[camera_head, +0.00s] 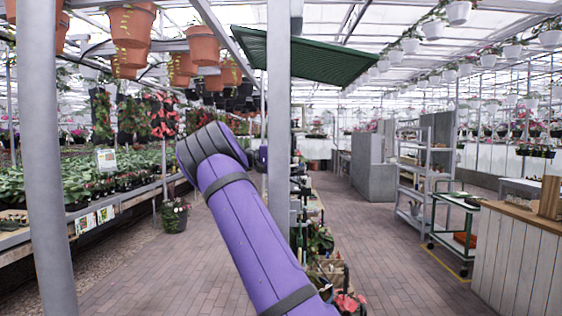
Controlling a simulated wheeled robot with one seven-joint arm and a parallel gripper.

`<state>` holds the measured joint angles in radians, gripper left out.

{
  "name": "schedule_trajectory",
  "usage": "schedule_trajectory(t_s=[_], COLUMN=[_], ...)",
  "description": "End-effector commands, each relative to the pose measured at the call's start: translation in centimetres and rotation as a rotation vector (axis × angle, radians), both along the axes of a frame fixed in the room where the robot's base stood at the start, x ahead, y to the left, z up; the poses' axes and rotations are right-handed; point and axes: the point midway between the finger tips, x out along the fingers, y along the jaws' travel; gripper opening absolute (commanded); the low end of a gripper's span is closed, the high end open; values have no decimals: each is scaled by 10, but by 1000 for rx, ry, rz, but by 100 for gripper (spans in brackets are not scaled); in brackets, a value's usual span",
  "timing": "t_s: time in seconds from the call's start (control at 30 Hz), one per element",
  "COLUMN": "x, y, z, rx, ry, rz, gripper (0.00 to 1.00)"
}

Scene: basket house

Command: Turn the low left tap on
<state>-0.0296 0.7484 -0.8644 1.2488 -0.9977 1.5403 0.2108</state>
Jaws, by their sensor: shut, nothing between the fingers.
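I cannot make out any tap, neither a low left one nor another. My arm, purple with black bands, rises from the lower middle to the left of centre and covers part of the floor behind it. A small purple piece shows beside the grey post, too little to tell what it is. My gripper's fingers are not visible.
Grey posts stand at the left (45,150) and near the middle (278,110). A plant bench (150,193) runs along the left. Terracotta pots (203,45) hang above. A trolley (455,225) and wooden counter (515,260) stand right. The brick floor (375,255) is open right of centre.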

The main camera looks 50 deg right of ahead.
Motion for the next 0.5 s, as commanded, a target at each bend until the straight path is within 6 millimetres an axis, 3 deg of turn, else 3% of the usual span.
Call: schedule_trajectory(t_s=[0.5], x=[-10], y=[-6], z=[0], rx=[0], ry=[0], rz=[-1], gripper=[0])
